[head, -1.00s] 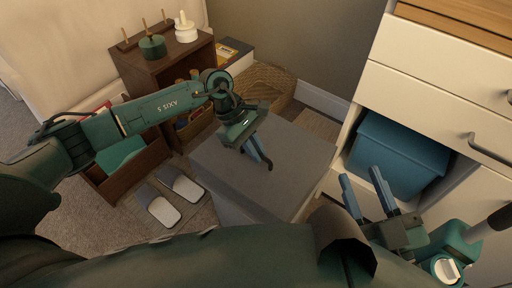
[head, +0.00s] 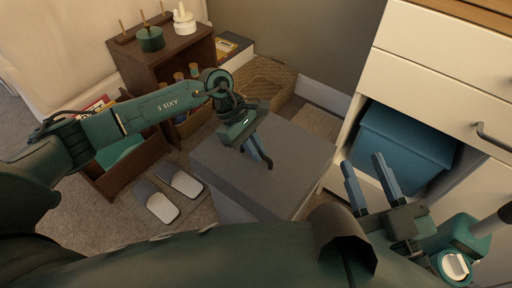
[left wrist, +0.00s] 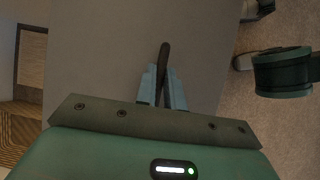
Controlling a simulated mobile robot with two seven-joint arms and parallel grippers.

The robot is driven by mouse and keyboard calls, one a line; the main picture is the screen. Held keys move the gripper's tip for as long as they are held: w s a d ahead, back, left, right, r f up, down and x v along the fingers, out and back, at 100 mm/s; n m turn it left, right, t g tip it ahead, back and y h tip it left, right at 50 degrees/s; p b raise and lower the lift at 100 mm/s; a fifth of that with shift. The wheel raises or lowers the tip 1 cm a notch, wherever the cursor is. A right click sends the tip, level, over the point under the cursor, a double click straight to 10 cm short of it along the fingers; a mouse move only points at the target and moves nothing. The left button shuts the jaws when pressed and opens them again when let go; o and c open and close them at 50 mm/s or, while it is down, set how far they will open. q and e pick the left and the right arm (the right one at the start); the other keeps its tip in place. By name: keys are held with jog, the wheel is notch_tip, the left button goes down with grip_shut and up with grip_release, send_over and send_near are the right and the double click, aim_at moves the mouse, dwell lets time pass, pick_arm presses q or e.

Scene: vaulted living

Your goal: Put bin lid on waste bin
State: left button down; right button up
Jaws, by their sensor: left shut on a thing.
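My left gripper (head: 258,150) points down over a flat grey panel (head: 285,165), which looks like the bin lid. In the left wrist view its blue fingers (left wrist: 162,88) are shut on a dark handle (left wrist: 165,52) standing up from the grey surface. Below the panel's near left edge a lighter grey box side (head: 228,208) shows, which may be the waste bin. I cannot tell whether the panel rests on it or hangs just above. My right gripper (head: 364,165) is open and empty, right of the grey panel and in front of the cabinet.
A white cabinet (head: 430,65) stands at the right, with a blue bin (head: 405,145) in its open bay. A brown shelf unit (head: 165,65), a wicker basket (head: 265,80) and slippers (head: 170,190) lie behind and left of the panel. Carpet shows around the slippers.

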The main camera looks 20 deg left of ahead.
pick_arm(q)
jog(key=shift+f, duration=0.1)
pick_arm(e)
jog(key=shift+f, duration=0.1)
pick_arm(q)
jog(key=c, duration=1.5)
grip_release()
jog(key=shift+o, duration=0.5)
pick_arm(e)
jog(key=shift+s+f, duration=0.1)
pick_arm(q)
jog(key=shift+a+r, duration=0.15)
jog(key=shift+r, duration=0.2)
jog(key=p+v, duration=0.2)
jog(key=v, duration=0.3)
jog(key=shift+r, duration=0.15)
jog(key=p+v, duration=0.1)
jog(key=v, duration=0.6)
jog(key=shift+a+p, duration=0.15)
jog(key=shift+p, duration=0.15)
pick_arm(e)
jog(key=shift+d+n+h, duration=0.3)
jog(key=shift+d+h, duration=0.05)
jog(key=shift+h, duration=0.05)
